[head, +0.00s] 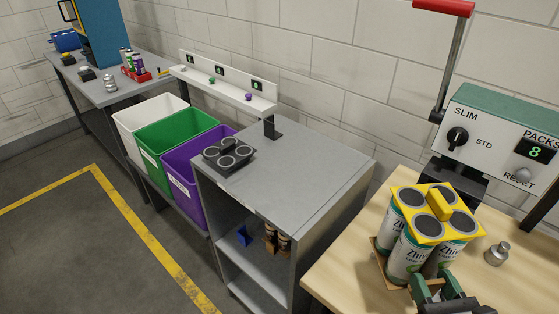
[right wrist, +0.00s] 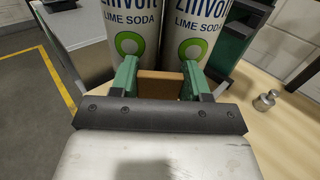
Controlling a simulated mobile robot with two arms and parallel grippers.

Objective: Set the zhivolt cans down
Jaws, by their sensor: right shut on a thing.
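Several white-and-green Zhivolt cans (head: 408,253) stand upright in a pack under a yellow top carrier (head: 438,203). Beneath them is a brown tray (head: 386,268). In the right wrist view two cans (right wrist: 193,35) labelled lime soda rise just beyond the fingers. My right gripper (head: 437,289) is at the near side of the pack. Its green fingers are shut on a brown block (right wrist: 160,84), which looks like part of the tray. I cannot tell whether the tray touches the wooden table (head: 345,270) or is just above it. My left gripper is not in view.
A machine with a dial and display (head: 505,135) stands behind the cans, with a red-handled lever (head: 443,8). A small metal weight (head: 497,253) is right of the cans. The grey cabinet (head: 310,165) at left has a dark holder (head: 229,153) and a largely clear top.

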